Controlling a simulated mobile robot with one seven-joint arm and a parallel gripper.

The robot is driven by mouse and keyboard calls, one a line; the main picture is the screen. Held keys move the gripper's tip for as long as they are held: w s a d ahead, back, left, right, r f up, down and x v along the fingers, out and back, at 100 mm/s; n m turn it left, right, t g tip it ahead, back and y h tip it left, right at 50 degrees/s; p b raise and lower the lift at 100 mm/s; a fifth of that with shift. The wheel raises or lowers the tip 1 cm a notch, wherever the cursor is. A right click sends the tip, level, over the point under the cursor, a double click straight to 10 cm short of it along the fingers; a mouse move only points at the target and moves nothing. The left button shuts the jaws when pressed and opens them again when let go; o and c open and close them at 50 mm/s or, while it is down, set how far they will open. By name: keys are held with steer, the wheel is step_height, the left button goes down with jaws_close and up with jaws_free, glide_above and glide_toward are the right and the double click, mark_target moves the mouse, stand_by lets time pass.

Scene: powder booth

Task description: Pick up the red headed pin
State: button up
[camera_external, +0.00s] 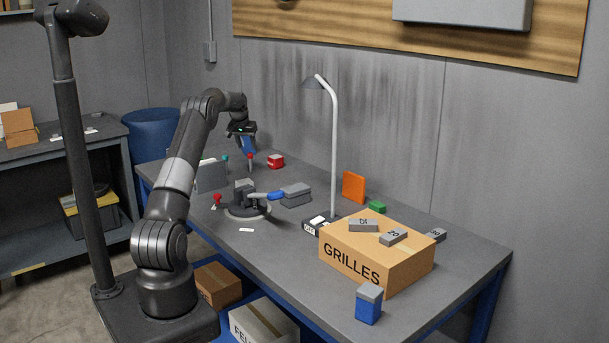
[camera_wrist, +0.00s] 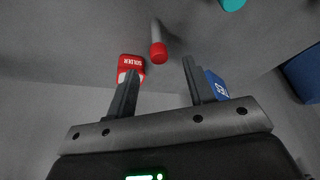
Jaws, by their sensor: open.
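The red headed pin (camera_wrist: 158,51) shows in the wrist view as a grey shaft with a round red head. It lies just beyond and between my fingertips, and does not appear gripped. In the external view its red head (camera_external: 250,156) shows just below my gripper (camera_external: 249,151), over the far left part of the bench. In the wrist view my gripper (camera_wrist: 159,70) is open, with its two fingers apart and nothing between them. Whether a finger touches the pin cannot be told.
A red SOLDER box (camera_wrist: 131,67) is close to my left finger; it also shows in the external view (camera_external: 276,161). A teal-topped item (camera_wrist: 233,4) stands to the right. Another red-topped item (camera_external: 217,198), a lamp (camera_external: 334,140) and the GRILLES carton (camera_external: 350,262) are on the bench.

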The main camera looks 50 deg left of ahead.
mark_target(250, 153)
steer(key=shift+w+x, duration=0.15)
steer(key=shift+x, duration=2)
steer(key=shift+w+x, duration=0.15)
steer(key=shift+x, duration=2)
steer(key=shift+r, duration=0.1)
steer(key=shift+c, duration=0.2)
jaws_close()
